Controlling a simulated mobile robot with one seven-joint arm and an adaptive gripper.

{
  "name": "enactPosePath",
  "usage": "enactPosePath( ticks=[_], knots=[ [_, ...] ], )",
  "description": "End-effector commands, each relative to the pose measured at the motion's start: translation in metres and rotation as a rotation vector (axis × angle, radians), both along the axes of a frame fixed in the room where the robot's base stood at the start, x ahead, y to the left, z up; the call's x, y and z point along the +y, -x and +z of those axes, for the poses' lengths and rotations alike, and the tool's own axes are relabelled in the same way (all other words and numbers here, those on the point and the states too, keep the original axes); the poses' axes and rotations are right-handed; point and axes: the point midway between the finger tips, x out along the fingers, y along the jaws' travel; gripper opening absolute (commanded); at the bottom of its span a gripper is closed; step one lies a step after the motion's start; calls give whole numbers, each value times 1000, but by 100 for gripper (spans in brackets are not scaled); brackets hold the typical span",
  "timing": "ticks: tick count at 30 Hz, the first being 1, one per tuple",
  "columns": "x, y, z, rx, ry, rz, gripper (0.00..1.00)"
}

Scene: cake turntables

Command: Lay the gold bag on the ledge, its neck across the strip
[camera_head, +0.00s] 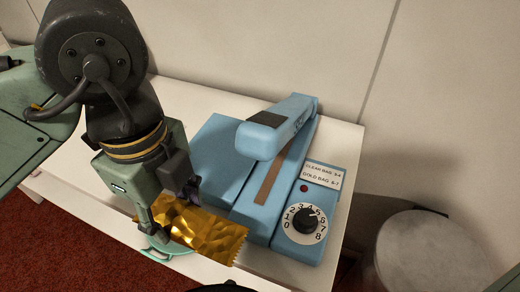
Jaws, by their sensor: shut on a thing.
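The gold bag (207,234) is crinkled and shiny, and hangs in my gripper (175,205) at the lower middle of the head view. My gripper is shut on its left end, and the bag extends to the right. The blue sealer (215,150) stands on the white table with its arm (280,128) raised. The brown strip (272,175) runs along its bed. The bag is left of and in front of the strip. It overlaps the sealer's front edge in the picture; I cannot tell whether they touch.
A dial (305,223) with numbers sits on the sealer's right part, below a label (322,175) for clear and gold bags. A teal round thing (165,251) is partly hidden below my gripper. A grey round bin (425,255) stands right of the white table (345,135).

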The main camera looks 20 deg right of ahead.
Motion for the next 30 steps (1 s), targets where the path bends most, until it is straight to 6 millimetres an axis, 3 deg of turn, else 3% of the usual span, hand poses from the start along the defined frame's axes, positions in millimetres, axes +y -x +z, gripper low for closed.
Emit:
enactPosePath(
  ticks=[5, 18, 30],
  knots=[
    [-16, -14, 0, 3, 1, -5, 20],
    [-98, -95, 1, 2, 1, -1, 20],
    [-127, -126, -6, 1, -3, 3, 20]
  ],
)
